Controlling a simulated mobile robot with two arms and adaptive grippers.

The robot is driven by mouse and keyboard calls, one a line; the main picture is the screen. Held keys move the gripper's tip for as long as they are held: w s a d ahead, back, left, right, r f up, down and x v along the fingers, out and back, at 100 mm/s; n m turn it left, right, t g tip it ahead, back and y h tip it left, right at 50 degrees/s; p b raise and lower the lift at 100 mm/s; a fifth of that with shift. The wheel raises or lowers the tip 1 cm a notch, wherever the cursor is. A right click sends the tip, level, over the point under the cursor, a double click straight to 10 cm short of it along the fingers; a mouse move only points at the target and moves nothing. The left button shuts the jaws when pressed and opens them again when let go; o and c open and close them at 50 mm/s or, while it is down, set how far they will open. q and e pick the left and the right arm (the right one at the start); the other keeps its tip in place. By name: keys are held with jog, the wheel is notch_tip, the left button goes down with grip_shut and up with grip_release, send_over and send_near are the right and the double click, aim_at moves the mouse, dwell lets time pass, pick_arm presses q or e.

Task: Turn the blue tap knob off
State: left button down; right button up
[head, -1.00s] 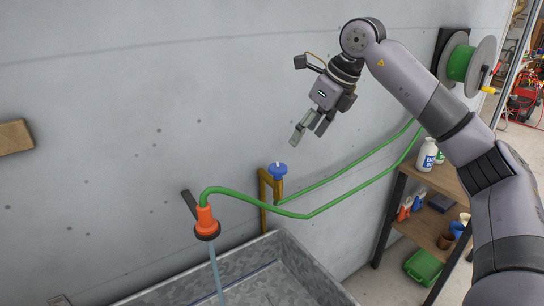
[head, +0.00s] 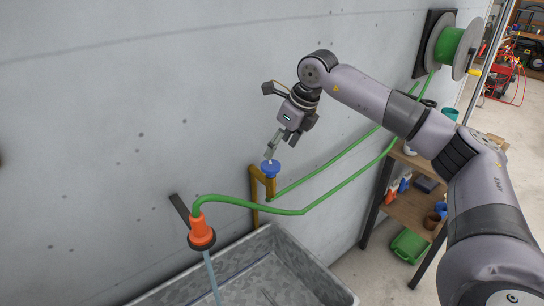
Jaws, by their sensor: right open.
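The blue tap knob (head: 271,169) sits on top of a brass tap and pipe (head: 255,197) against the grey wall. My right gripper (head: 271,153) is open and points down just above the knob. Its fingertips appear close to the knob; I cannot tell whether they touch it. A green hose (head: 300,211) runs from the tap to an orange nozzle (head: 200,231), and a stream of water (head: 212,277) falls from the nozzle. My left gripper is not in view.
A grey metal trough (head: 262,240) stands below the nozzle. A wooden shelf (head: 412,209) with bottles and pots stands to the right, with a green bin (head: 409,246) beneath. A green hose reel (head: 450,45) is on the wall at upper right.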

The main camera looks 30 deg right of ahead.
aim_at(271, 164)
jog(key=p+x, duration=0.1)
jog(key=x, duration=0.4)
jog(key=shift+w+a+f+p, duration=0.1)
jog(key=shift+a+f+p, duration=0.05)
jog(key=shift+f+p, duration=0.25)
jog(key=shift+w+f, duration=0.15)
jog(key=shift+f, duration=0.15)
jog(key=shift+w+f, duration=0.1)
jog(key=shift+f, duration=0.1)
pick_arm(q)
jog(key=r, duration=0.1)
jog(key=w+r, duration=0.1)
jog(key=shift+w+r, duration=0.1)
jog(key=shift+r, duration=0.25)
pick_arm(e)
jog(key=shift+f, duration=0.1)
jog(key=shift+c, duration=0.5)
jog(key=c, duration=1)
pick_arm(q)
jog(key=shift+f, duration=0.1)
